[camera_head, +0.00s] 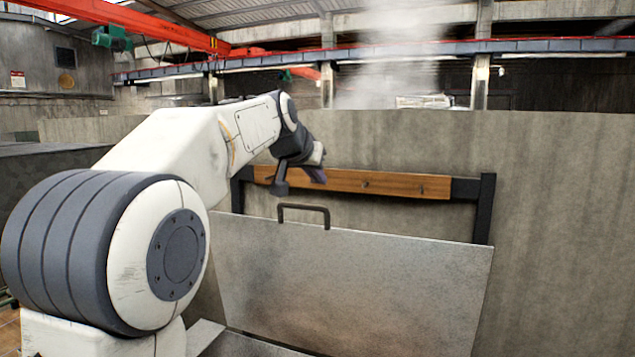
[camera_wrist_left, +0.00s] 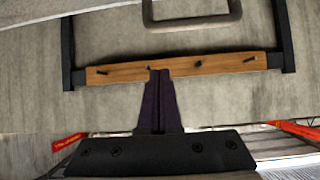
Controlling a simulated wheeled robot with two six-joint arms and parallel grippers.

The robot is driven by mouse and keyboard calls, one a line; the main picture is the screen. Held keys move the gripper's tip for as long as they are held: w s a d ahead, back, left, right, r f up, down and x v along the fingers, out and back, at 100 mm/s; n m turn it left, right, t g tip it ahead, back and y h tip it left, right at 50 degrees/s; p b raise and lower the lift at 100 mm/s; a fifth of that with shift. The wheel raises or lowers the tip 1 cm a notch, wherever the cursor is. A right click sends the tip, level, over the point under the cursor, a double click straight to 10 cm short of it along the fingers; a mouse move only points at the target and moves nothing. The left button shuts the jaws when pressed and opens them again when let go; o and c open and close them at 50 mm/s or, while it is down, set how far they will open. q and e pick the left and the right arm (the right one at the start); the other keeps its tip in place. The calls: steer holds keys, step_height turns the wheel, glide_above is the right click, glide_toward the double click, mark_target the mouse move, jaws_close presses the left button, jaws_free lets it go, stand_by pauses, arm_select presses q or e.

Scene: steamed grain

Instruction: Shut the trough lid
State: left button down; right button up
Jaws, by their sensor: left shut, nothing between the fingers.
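The trough lid (camera_head: 350,285) is a large grey metal panel standing raised and tilted up in the head view. A dark bracket handle (camera_head: 304,208) rises from its top edge. My left gripper (camera_head: 316,176) is shut and empty, above and behind the handle, in front of the wooden bar. In the left wrist view my shut left fingers (camera_wrist_left: 160,90) reach over the wooden bar, and the handle (camera_wrist_left: 190,20) shows at the top, apart from the fingers. The trough below the lid is mostly hidden. My right gripper is not in view.
A wooden bar (camera_head: 390,184) with dark pegs and black posts (camera_head: 484,208) stands behind the lid. A tall concrete wall (camera_head: 560,190) lies behind it. Steam rises (camera_head: 395,55) beyond the wall. A red beam (camera_head: 150,27) runs overhead at the upper left.

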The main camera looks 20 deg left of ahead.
arm_select(q)
steer(key=w+f+p, duration=0.1)
steer(key=w+a+f+p, duration=0.1)
steer(key=f, duration=0.1)
steer(key=w+a+f, duration=0.1)
steer(key=f, duration=0.1)
steer(key=shift+w+a+f+p, duration=0.2)
steer(key=shift+w+p, duration=0.1)
steer(key=shift+p, duration=0.1)
steer(key=shift+s+d+f, duration=0.1)
steer(key=shift+s+f, duration=0.2)
steer(key=shift+s, duration=0.2)
